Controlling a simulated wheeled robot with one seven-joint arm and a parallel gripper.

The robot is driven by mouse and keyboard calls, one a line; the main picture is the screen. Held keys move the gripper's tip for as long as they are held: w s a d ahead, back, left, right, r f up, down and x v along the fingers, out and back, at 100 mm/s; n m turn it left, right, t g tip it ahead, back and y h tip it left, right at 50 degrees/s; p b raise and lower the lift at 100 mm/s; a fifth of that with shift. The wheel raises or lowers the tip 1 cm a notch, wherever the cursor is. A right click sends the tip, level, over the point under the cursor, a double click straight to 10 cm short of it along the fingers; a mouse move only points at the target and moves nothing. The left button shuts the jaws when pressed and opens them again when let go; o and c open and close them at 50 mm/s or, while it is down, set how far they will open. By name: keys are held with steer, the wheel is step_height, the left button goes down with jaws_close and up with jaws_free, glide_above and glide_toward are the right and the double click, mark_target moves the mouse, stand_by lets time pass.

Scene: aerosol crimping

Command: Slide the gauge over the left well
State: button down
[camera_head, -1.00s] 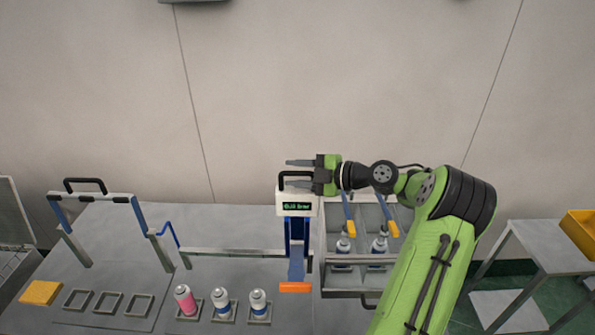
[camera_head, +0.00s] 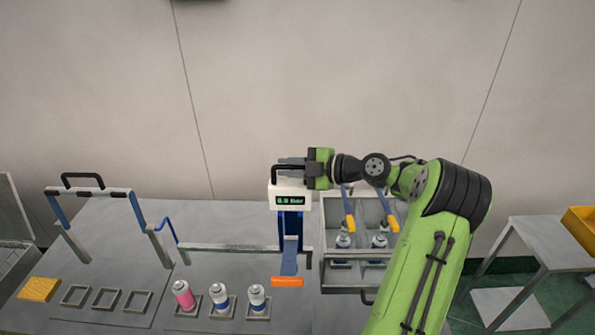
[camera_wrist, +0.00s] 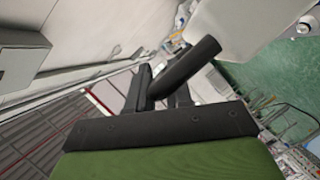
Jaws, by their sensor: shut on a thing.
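The gauge (camera_head: 289,201) is a white box with a green-lit display, on a blue column with an orange foot (camera_head: 287,281). It stands near the right end of a grey rail (camera_head: 235,247). My gripper (camera_head: 285,167) is shut on the gauge's black handle (camera_head: 280,172). In the wrist view, my gripper's dark fingers (camera_wrist: 150,88) meet a dark bar. To the left of the orange foot, three cans stand in square grey holders: a pink can (camera_head: 183,294) at left, then two white-and-blue cans (camera_head: 219,296) (camera_head: 257,298). The orange foot is right of the rightmost can.
Three empty square frames (camera_head: 106,299) and an orange-yellow block (camera_head: 39,289) lie at the left. A blue-and-grey frame with a black handle (camera_head: 83,181) stands behind them. A grey compartment tray (camera_head: 327,228) holds more cans right of the gauge, beside my arm.

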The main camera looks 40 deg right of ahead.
steer(key=w+a+b, duration=0.5)
steer(key=w+a, duration=0.4)
steer(key=a, duration=0.3)
steer(key=w+a+b, duration=0.5)
steer(key=w+a, duration=0.4)
steer(key=a, duration=0.3)
steer(key=c, duration=1.1)
jaws_free()
steer(key=shift+w+a, duration=0.1)
steer(key=shift+w, duration=0.1)
steer(key=b+v, duration=0.2)
steer(key=v, duration=1.4)
steer(key=shift+f+b, duration=0.15)
steer(key=shift+b, duration=0.25)
steer(key=shift+w, duration=0.1)
